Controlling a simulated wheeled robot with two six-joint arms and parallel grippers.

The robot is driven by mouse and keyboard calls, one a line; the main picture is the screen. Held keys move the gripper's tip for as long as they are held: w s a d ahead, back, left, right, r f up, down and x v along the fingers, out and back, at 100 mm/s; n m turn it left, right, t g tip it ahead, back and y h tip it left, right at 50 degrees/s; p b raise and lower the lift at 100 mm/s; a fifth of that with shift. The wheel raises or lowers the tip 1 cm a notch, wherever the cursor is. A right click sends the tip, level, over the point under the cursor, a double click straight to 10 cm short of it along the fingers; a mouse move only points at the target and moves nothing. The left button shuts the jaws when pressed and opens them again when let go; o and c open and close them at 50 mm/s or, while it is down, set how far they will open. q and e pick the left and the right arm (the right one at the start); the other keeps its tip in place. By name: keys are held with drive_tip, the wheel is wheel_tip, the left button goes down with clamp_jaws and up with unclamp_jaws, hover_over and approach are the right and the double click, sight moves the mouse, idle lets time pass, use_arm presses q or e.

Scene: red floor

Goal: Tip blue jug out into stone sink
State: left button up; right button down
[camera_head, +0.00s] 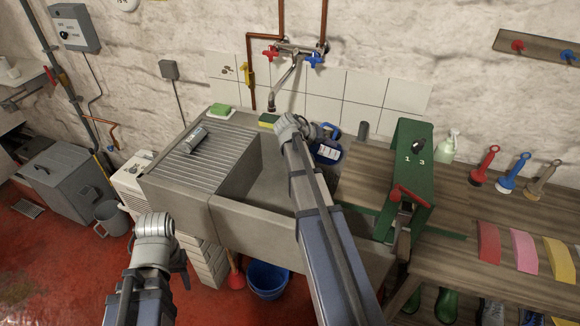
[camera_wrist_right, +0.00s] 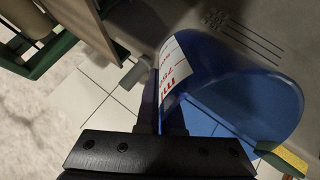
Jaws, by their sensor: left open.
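The blue jug (camera_head: 328,152) with a white label is at the back right of the stone sink (camera_head: 290,228), beside the wooden bench. It fills much of the right wrist view (camera_wrist_right: 235,95), with red print on its label. My right gripper (camera_head: 318,132) is at the jug; in the right wrist view its dark fingers (camera_wrist_right: 162,100) are close together against it. The handle between them is mostly hidden. My left gripper (camera_head: 158,248) is open and empty in front of the drainboard, left of the basin; its fingers are mostly hidden by its wrist.
A tap (camera_head: 285,80) with red and blue handles hangs over the sink's back. A grey cylinder (camera_head: 192,140) lies on the ribbed drainboard (camera_head: 212,156). Sponges sit on the back ledge. A green press (camera_head: 405,165) stands right of the jug. A blue bucket (camera_head: 267,278) is below.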

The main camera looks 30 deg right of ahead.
sight(339, 147)
drive_tip(key=y+p, duration=0.1)
drive_tip(key=d+y+p, duration=0.1)
drive_tip(key=shift+w+f+y+p, duration=0.15)
drive_tip(key=shift+f+y+p, duration=0.15)
drive_tip(key=d+r+y+p, duration=0.1)
drive_tip(key=p, duration=0.1)
drive_tip(key=d+r+y+p, duration=0.1)
drive_tip(key=y+p, duration=0.1)
drive_tip(key=p, duration=0.1)
drive_tip(key=shift+w+d+r, duration=0.1)
drive_tip(key=shift+d+r, duration=0.05)
drive_tip(key=shift+r, duration=0.1)
drive_tip(key=shift+w+d+f+g+y+b, duration=0.1)
drive_tip(key=shift+d+f+g+y+b, duration=0.1)
drive_tip(key=shift+d+f+y, duration=0.3)
drive_tip(key=shift+d+f+g+y+b, duration=0.1)
drive_tip(key=shift+d+f+y+b, duration=0.1)
drive_tip(key=shift+f+y, duration=0.5)
drive_tip(key=shift+d+f+y+b, duration=0.15)
drive_tip(key=shift+f+y+b, duration=0.4)
drive_tip(key=shift+f+y, duration=0.35)
